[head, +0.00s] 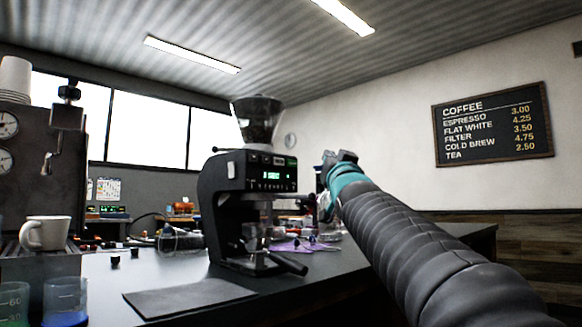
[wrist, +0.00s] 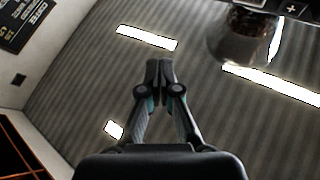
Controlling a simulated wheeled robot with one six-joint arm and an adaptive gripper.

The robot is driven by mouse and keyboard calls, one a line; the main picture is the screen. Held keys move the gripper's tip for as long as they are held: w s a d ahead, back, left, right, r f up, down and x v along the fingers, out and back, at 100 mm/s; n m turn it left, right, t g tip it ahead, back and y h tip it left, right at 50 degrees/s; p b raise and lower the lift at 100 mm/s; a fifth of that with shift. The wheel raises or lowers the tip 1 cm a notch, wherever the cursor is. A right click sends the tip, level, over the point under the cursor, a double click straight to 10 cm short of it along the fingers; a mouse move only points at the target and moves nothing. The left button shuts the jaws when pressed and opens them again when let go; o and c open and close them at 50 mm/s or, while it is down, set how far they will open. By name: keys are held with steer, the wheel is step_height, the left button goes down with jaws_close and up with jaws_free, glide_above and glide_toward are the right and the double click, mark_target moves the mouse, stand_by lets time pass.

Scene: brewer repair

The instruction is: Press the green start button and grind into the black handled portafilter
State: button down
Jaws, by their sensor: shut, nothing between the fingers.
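The black grinder (head: 228,200) stands on the dark counter with a clear hopper (head: 257,120) on top. Its front panel has a lit green display (head: 271,175) and a row of small buttons; I cannot clearly tell which is the green start button. The black handled portafilter (head: 289,264) sits low at the grinder's front, its handle pointing right and toward me. My gripper (head: 330,160) is right of the grinder's panel, apart from it in the picture. In the wrist view my gripper (wrist: 160,68) is shut and empty, with the hopper (wrist: 240,42) at upper right.
A dark mat (head: 190,297) lies on the counter in front of the grinder. An espresso machine (head: 35,140) with a white cup (head: 45,233) stands at left, with measuring beakers (head: 66,300) below. Small parts and a purple cloth (head: 300,246) lie behind the grinder.

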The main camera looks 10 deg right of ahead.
mark_target(292, 164)
steer(key=w+a+p, duration=0.2)
steer(key=w+p, duration=0.1)
steer(key=w+a+p, duration=0.2)
steer(key=shift+w+r, duration=0.15)
steer(key=shift+w, duration=0.05)
steer(key=shift+w+a+p, duration=0.5)
steer(key=shift+w+a, duration=0.05)
steer(key=shift+w, duration=0.3)
stand_by(1.1)
steer(key=shift+w+a, duration=0.25)
steer(key=shift+w, duration=0.1)
steer(key=shift+w+a+p, duration=0.25)
steer(key=shift+w+p, duration=0.05)
steer(key=shift+p, duration=0.2)
stand_by(0.5)
steer(key=shift+s+d+f, duration=0.1)
steer(key=shift+s+f, duration=0.05)
steer(key=shift+f, duration=0.1)
steer(key=shift+s+d+b, duration=0.4)
steer(key=shift+s+b, duration=0.1)
steer(key=shift+b, duration=0.25)
steer(key=shift+s, duration=0.1)
